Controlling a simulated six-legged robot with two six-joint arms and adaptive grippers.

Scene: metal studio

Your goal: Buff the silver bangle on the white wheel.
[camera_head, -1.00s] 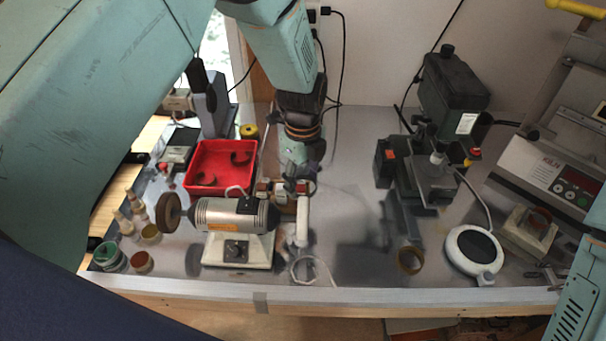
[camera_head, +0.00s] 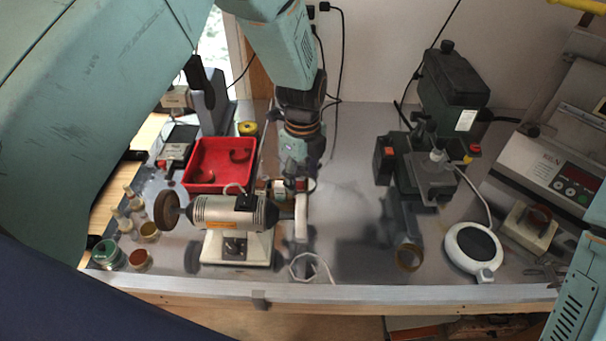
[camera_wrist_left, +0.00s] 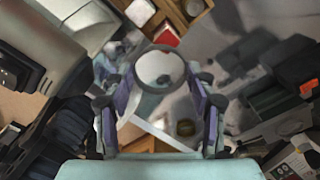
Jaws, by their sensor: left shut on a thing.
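The polishing motor (camera_head: 228,213) stands at the front left of the bench, a brown wheel (camera_head: 167,210) on its left end and the white wheel (camera_head: 301,218) on its right. My left gripper (camera_head: 297,184) points down just behind and above the white wheel. In the left wrist view, the silver bangle (camera_wrist_left: 160,53) shows as an upright ring at the fingertips of my left gripper (camera_wrist_left: 157,88), which is shut on it. Something pale shows through the ring. I cannot tell whether the bangle touches the wheel. My right gripper is out of view.
A red tray (camera_head: 220,187) with dark curved pieces lies behind the motor. Small jars (camera_head: 108,253) stand front left. A drill press (camera_head: 432,165), a round white scale (camera_head: 473,249) and a control box (camera_head: 545,170) fill the right. The bench middle is partly clear.

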